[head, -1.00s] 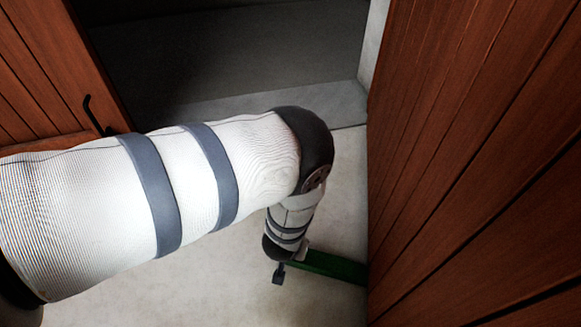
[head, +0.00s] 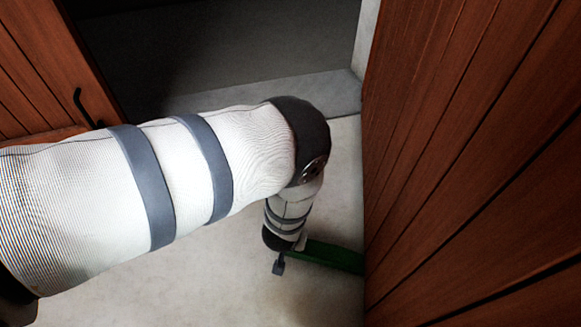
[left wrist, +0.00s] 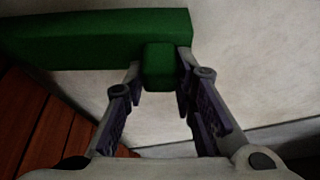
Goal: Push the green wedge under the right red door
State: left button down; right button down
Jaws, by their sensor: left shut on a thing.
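The green wedge (head: 332,256) is a long dark green piece low at the floor. In the head view its right end runs out of sight at the edge of the right red door (head: 465,160); whether it is under or only behind the door cannot be told. My left gripper (left wrist: 160,75) is shut on a small green block that juts from the wedge's side (left wrist: 95,37). In the head view the gripper (head: 279,263) is at the wedge's left end, mostly hidden by my own wrist. My right gripper is in neither view.
A second red door (head: 40,65) with a black handle (head: 82,105) is at the upper left. A dark opening with a pale sill (head: 270,92) lies between the doors. The pale floor (head: 200,285) around the wedge is clear.

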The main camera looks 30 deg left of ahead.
pick_arm(q)
jog(key=shift+w+d, duration=0.15)
jog(key=shift+d, duration=0.3)
dwell(0.3)
jog(key=c, duration=1.2)
grip_release()
jog(key=shift+c, duration=0.2)
